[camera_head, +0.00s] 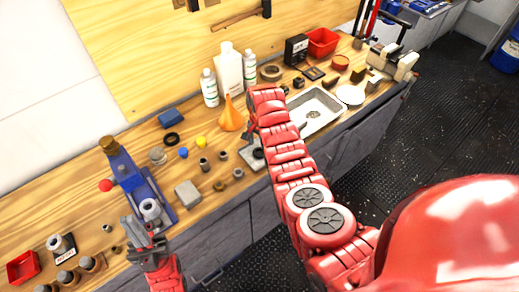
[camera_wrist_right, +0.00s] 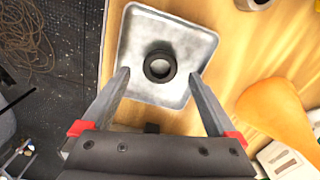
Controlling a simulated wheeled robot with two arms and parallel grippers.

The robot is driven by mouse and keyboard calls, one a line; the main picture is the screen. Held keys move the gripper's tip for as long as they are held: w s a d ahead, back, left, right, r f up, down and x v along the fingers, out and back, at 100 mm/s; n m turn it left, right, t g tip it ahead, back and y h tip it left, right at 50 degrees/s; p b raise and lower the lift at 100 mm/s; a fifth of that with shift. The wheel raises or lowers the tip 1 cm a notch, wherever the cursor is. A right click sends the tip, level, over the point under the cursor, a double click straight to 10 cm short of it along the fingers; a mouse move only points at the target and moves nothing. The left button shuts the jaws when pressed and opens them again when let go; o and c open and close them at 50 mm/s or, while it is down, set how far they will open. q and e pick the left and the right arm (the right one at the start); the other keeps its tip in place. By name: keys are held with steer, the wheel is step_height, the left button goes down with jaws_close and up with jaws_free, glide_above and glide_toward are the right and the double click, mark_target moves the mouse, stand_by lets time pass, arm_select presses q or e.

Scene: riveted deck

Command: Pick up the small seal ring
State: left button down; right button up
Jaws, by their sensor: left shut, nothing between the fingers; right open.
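A small black ring (camera_wrist_right: 160,65) lies on a grey metal plate (camera_wrist_right: 135,100) with a raised rim in the right wrist view. The plate also shows in the head view (camera_head: 248,160), partly hidden by my right arm. My right gripper (camera_wrist_right: 160,75) is open above the plate, its fingertips to either side of the ring and apart from it. Another black ring (camera_head: 171,139) lies on the bench, left of the plate; which is the small seal ring I cannot tell for sure. My left gripper (camera_head: 140,234) is shut and empty at the bench's front edge, near the blue press.
The orange funnel (camera_wrist_right: 278,112) stands close beside the plate. Several small metal parts lie left of the plate.

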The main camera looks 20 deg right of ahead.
steer(key=shift+f, duration=0.9)
steer(key=c, duration=1.4)
steer(key=shift+r, duration=0.15)
